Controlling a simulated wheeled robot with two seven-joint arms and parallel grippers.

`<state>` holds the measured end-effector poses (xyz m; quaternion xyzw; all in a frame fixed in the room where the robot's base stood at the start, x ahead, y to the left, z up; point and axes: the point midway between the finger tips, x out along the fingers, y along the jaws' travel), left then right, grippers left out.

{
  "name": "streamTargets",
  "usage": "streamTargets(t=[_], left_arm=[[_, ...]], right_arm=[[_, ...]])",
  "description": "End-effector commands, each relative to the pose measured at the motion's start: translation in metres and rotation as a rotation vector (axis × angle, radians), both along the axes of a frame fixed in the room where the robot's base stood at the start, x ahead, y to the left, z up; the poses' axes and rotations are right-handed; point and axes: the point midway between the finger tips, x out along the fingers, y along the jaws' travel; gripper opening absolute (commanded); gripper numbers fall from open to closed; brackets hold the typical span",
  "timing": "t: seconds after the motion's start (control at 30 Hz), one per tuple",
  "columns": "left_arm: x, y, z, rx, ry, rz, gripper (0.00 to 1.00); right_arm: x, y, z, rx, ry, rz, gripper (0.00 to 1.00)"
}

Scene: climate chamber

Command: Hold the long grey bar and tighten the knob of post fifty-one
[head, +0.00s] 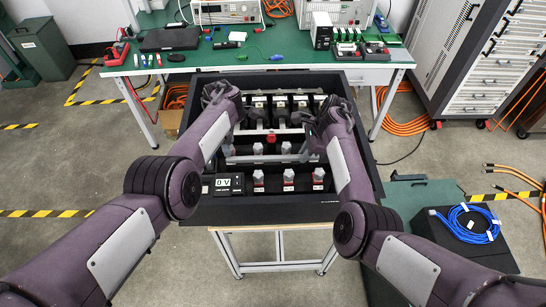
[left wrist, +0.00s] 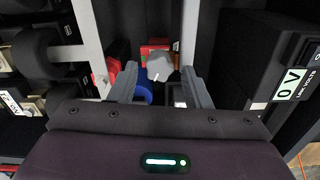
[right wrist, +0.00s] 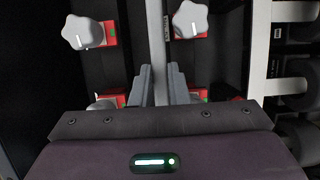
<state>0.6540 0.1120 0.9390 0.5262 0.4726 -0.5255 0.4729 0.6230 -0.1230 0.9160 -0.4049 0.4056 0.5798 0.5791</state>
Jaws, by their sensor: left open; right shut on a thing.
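The long grey bar (head: 270,158) lies across the inside of the black open box, between two rows of grey knobs. My right gripper (right wrist: 159,78) is shut on this bar (right wrist: 155,30), which runs up between its fingers in the right wrist view. My left gripper (left wrist: 158,82) is open, its fingers either side of a grey knob (left wrist: 160,66) with a white mark. A blue part (left wrist: 144,92) sits beside that knob. In the head view my left arm hides the left fingertips. No post number is legible, so I cannot tell which is post fifty-one.
A voltage display (head: 229,184) reading 0 V stands in the box's near left corner. Other knobs (right wrist: 190,20) on red blocks flank the bar. A second grey bar (head: 268,131) lies farther back. The black box wall (head: 372,160) surrounds everything; a green bench (head: 190,62) is behind.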

Motion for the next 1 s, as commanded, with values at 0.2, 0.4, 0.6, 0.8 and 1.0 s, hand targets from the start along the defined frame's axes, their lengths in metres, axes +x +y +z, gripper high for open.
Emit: streamTargets(t=[0.2,0.4,0.6,0.8,1.0], left_arm=[[0.0002,-0.0008,0.0005,-0.001,0.000,0.390,0.44],[0.0003,-0.0005,0.0004,-0.001,0.000,0.610,0.44],[0.0004,-0.0002,-0.0016,-0.001,0.000,0.634,0.44],[0.0003,-0.0002,-0.0035,-0.001,0.000,0.632,0.44],[0.0004,-0.0003,-0.0034,-0.001,0.000,0.631,0.44]], right_arm=[[0.0058,-0.0013,0.0061,-0.003,-0.018,-0.002,0.00],[0.0058,-0.0014,0.0061,-0.003,-0.018,-0.002,0.00],[0.0058,-0.0014,0.0061,-0.003,-0.019,-0.003,0.00],[0.0058,-0.0014,0.0062,-0.003,-0.019,-0.003,0.00],[0.0059,-0.0014,0.0062,-0.003,-0.019,-0.003,0.00]])
